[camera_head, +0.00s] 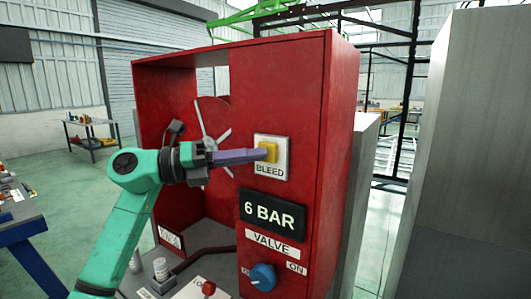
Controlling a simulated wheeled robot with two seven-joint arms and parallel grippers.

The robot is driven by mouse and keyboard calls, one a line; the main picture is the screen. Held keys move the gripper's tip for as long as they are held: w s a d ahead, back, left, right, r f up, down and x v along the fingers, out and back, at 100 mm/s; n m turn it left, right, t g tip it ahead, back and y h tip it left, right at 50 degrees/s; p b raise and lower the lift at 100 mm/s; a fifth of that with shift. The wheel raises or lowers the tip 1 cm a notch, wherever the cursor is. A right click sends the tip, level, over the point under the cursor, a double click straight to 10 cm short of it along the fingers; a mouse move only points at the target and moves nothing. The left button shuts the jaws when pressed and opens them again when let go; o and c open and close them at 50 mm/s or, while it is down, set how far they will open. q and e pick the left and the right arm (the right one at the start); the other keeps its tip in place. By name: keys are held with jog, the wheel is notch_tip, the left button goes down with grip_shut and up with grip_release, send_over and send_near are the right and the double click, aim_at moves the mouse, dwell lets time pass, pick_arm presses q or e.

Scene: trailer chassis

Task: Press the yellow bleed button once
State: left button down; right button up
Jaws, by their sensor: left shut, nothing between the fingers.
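The yellow bleed button (271,151) sits on a pale plate (282,166) labelled BLEED, on the front of a red cabinet (285,85). My left gripper (265,155) is shut and empty, its purple fingers pointing right. Its fingertips are at the button's left side and overlap it in the picture. I cannot tell whether they touch it or whether the button is pushed in. My right gripper is not in view.
Below the button are a black display (273,215) reading 6 BAR, a VALVE label (274,242) and a blue knob (263,277) beside an ON label. A red-topped knob (209,288) is low in front. A grey panel (470,150) stands at the right.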

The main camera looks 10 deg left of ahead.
pick_arm(q)
jog(key=shift+w+d+p, duration=0.1)
jog(key=shift+w+p, duration=0.2)
jog(key=shift+w, duration=0.05)
dwell(0.3)
dwell(0.3)
jog(key=shift+s+a+b, duration=0.3)
jog(key=shift+s+b, duration=0.3)
jog(key=shift+s, duration=0.2)
jog(key=s+b, duration=0.1)
jog(key=s+a+b, duration=0.1)
jog(key=s, duration=0.1)
jog(key=s+b, duration=0.1)
jog(key=shift+s+a, duration=0.3)
jog(key=shift+a, duration=0.1)
